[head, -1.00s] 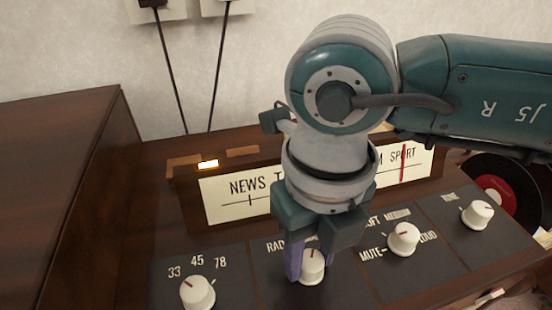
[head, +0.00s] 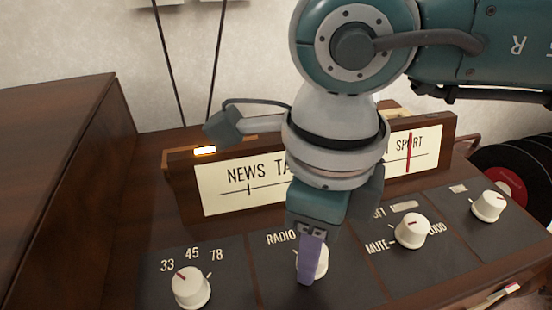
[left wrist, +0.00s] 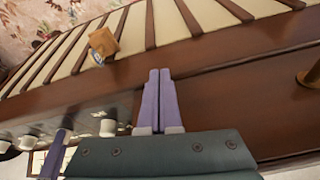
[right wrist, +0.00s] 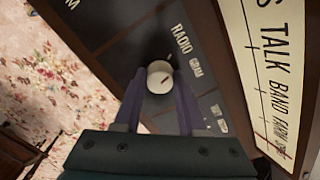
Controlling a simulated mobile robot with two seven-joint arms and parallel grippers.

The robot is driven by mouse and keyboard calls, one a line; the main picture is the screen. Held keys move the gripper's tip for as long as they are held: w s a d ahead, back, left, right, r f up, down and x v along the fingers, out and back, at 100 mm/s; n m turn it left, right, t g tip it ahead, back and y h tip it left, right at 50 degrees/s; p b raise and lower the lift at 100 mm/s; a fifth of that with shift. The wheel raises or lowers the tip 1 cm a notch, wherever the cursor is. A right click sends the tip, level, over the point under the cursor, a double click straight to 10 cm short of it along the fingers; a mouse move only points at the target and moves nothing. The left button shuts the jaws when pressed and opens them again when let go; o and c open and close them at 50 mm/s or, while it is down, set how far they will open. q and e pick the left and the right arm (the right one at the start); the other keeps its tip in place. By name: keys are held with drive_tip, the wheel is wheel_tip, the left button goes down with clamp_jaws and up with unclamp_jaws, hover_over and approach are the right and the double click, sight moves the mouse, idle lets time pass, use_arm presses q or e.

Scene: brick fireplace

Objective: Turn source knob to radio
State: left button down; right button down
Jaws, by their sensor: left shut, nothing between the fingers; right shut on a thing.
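The source knob (head: 322,262) is white and sits on the dark panel by the RADIO label. My right gripper (head: 310,262) is around it from above, and one purple finger hides part of it. In the right wrist view, the fingers stand on either side of the knob (right wrist: 159,78).
The speed knob (head: 191,287) is left of the source knob; the volume knob (head: 411,230) and another knob (head: 488,206) are right. The tuning dial (head: 240,188) stands behind. A raised wooden side (head: 55,150) is at left, with records (head: 505,185) at right.

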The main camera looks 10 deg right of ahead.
drive_tip(key=shift+n+b, duration=0.5)
drive_tip(key=shift+n, duration=0.9)
drive_tip(key=shift+c, duration=2.4)
unclamp_jaws()
drive_tip(key=shift+r, duration=0.15)
wheel_tip(320, 180, up, 8)
drive_tip(key=shift+r+p, duration=0.25)
drive_tip(key=shift+p, duration=0.7)
drive_tip(key=shift+r, duration=0.6)
